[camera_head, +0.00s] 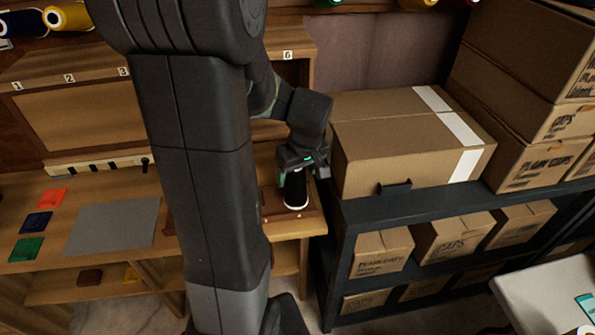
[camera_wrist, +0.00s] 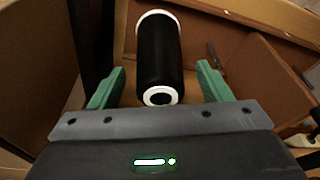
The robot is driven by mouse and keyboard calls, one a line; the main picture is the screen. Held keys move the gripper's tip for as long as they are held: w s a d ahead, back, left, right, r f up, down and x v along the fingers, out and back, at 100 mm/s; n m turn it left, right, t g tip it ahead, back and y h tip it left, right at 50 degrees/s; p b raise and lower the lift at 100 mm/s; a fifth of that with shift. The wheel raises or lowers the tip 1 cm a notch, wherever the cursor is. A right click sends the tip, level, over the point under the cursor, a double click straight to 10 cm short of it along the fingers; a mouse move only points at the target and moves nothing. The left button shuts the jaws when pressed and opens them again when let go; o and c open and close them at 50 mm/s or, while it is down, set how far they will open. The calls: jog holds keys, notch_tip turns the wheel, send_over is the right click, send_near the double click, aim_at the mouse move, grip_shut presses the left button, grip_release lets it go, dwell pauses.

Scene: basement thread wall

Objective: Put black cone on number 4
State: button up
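In the wrist view the black cone (camera_wrist: 158,52) lies between my green fingers, with gaps on both sides. My gripper (camera_head: 302,168) is open around or just above it; contact does not show. Number labels 1 (camera_head: 17,86), 2 (camera_head: 70,78), 3 (camera_head: 123,71) and 6 (camera_head: 288,55) show on the wall rack. Number 4 is not visible; my arm blocks the rack between 3 and 6.
A dark shelf (camera_head: 430,206) with cardboard boxes (camera_head: 410,140) stands close to the right of my gripper. Coloured squares (camera_head: 37,222) and a grey mat (camera_head: 115,227) lie on the bench at left. Yellow spools (camera_head: 70,16) sit on the rack's upper left.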

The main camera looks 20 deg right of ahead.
jog(key=v, duration=1.3)
jog(key=shift+r+p, duration=0.35)
jog(key=shift+r, duration=0.05)
jog(key=shift+s+f, duration=0.15)
jog(key=x, duration=1.3)
jog(key=shift+f+b, duration=0.3)
jog(key=shift+r, duration=0.3)
